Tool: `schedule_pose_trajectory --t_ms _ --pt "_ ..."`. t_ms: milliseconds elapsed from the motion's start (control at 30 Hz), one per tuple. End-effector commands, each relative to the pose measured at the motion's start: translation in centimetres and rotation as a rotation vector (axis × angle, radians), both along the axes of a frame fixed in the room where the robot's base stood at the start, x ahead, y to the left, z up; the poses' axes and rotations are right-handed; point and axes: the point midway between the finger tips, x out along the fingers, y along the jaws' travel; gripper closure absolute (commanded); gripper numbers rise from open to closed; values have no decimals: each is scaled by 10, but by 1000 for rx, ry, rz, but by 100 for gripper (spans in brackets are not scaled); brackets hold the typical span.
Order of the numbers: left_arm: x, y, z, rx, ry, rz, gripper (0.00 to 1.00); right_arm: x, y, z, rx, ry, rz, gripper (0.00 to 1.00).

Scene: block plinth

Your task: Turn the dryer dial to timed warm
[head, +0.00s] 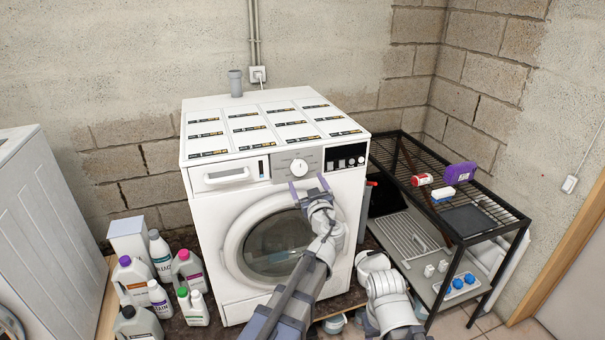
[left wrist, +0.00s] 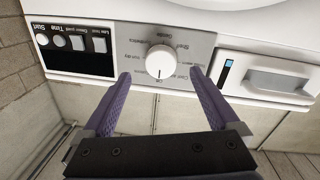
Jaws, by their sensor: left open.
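The dryer dial (head: 299,167) is a round white knob on a grey panel at the top front of the white machine (head: 205,200). In the left wrist view the dial (left wrist: 160,60) appears upside down, ringed by small printed labels. My left gripper (head: 308,184) is open and empty, just in front of and slightly below the dial. Its fingertips (left wrist: 160,75) lie either side of the dial, apart from it. My right gripper's fingers do not show.
A drawer handle (head: 227,175) is left of the dial, and a black button panel (head: 345,157) right of it. A wire rack (head: 480,215) stands on the right. The space before the dial is otherwise clear.

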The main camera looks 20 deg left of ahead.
Motion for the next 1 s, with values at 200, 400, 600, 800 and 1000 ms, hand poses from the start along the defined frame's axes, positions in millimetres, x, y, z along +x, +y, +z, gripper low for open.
schedule_pose_trajectory --t_ms 200,400,600,800,1000 --pt "33 18 0 0 1 4 5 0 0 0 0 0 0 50" --pt "50 28 0 0 0 2 5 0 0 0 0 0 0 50" --pt "51 29 0 0 0 2 5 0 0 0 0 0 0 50" --pt "50 29 0 0 0 1 21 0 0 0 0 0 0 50" --pt "50 29 0 0 0 1 44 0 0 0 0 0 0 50"
